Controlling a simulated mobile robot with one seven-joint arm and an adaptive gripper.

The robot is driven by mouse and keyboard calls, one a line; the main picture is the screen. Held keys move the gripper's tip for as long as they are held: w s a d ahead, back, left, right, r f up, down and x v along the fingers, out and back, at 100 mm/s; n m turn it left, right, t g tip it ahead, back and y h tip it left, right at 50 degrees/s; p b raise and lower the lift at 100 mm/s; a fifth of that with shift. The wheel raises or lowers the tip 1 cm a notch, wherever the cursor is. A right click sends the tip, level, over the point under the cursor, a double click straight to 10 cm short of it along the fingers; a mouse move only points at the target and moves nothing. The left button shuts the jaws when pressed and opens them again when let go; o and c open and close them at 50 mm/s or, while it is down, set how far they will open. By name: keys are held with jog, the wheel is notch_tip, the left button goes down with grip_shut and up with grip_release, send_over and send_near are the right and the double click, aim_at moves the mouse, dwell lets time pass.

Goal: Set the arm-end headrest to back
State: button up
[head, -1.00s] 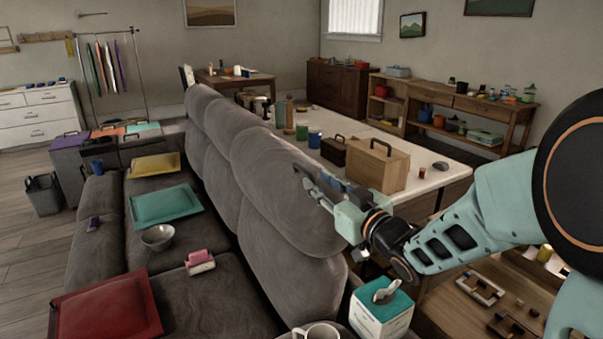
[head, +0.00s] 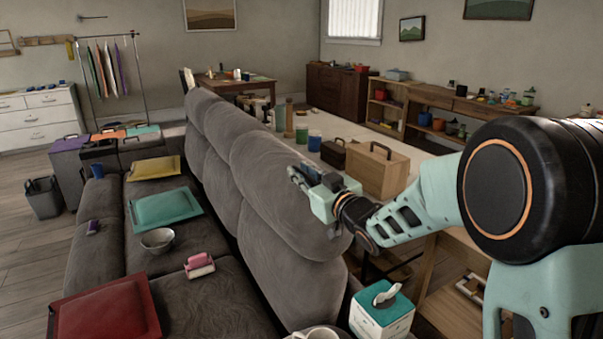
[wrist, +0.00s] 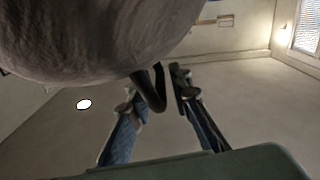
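The arm-end headrest (head: 275,185) is the nearest padded grey headrest on top of the sofa back, at the centre of the head view. Its rounded grey underside or back (wrist: 90,35) fills the upper left of the wrist view. My gripper (head: 300,178) is at the headrest's rear right side. In the wrist view my gripper (wrist: 163,82) has its two fingers apart. A dark curved loop or handle (wrist: 152,90) by the headrest lies between the fingers, closer to the left one. I cannot tell whether they touch.
A tissue box (head: 382,308) and a white mug (head: 318,333) stand in front of the sofa end. A table behind the sofa holds a wooden box (head: 378,174) and a dark case (head: 333,153). Cushions, a bowl (head: 157,239) and a pink item lie on the seats.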

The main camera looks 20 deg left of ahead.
aim_at(334, 166)
grip_shut()
jog(key=w+d+m+p, duration=0.1)
jog(key=w+d, duration=0.1)
jog(key=w+d+m+p, duration=0.1)
jog(key=w+d+p, duration=0.1)
jog(key=w, duration=0.1)
jog(key=w+d+m+p, duration=0.1)
jog(key=w+d+m, duration=0.1)
jog(key=shift+w+d+f, duration=0.15)
jog(key=shift+f, duration=0.2)
jog(key=shift+d, duration=0.1)
jog(key=shift+o, duration=1.5)
grip_release()
jog(key=shift+w, duration=0.1)
jog(key=shift+o, duration=0.2)
